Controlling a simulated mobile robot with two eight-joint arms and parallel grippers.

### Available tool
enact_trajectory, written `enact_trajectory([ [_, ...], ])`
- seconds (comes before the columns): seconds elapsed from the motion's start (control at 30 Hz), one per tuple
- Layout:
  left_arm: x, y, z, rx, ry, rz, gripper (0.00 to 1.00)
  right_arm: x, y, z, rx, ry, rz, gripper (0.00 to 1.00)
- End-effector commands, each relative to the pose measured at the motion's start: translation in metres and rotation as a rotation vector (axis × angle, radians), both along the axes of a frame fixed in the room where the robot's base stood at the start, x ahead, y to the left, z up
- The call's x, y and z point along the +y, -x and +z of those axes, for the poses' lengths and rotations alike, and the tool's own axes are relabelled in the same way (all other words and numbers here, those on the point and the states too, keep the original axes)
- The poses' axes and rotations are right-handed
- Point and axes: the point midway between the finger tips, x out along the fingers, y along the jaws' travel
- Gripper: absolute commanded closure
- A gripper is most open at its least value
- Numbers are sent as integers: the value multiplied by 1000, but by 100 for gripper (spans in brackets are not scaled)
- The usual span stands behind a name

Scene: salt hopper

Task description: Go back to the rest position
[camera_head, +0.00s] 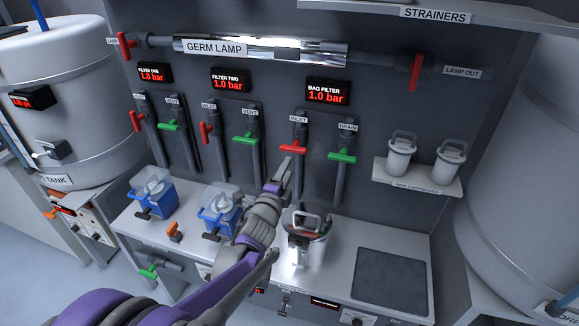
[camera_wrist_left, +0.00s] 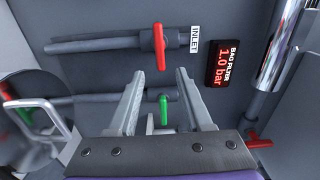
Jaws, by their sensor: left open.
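My left gripper (camera_head: 281,175) reaches up from the bottom left of the head view, over the bench in front of the bag filter's valves. In the left wrist view its two fingers (camera_wrist_left: 160,78) stand apart with nothing between them. The red inlet handle (camera_head: 293,148) is just above the fingertips in the head view, and it also shows beyond them in the wrist view (camera_wrist_left: 160,46). The green drain handle (camera_head: 342,156) is to the right; in the wrist view a green handle (camera_wrist_left: 163,108) shows between the fingers. My right gripper is in neither view.
A filter housing with a raised handle (camera_head: 310,240) stands on the bench right beside my left forearm. Two blue-based filter units (camera_head: 153,194) (camera_head: 221,212) stand to the left. A dark mat (camera_head: 390,282) lies clear at the right. Spare canisters (camera_head: 400,155) sit on a small shelf.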

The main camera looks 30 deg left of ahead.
Motion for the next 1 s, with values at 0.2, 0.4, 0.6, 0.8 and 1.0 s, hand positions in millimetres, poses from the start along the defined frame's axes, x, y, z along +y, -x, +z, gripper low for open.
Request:
enact_trajectory([
  [0.2, 0, 1, 0, 0, 0, 0, 50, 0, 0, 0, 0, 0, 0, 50],
  [0.4, 0, 1, 0, 0, 0, 0, 50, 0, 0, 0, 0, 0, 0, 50],
  [0.6, -4, 6, -1, 15, 52, 11, 50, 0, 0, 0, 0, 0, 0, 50],
  [0.8, -37, 53, -26, 147, 449, 112, 50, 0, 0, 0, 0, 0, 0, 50],
  [1.0, -97, 148, -83, 378, 979, 315, 50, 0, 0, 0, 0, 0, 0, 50],
])
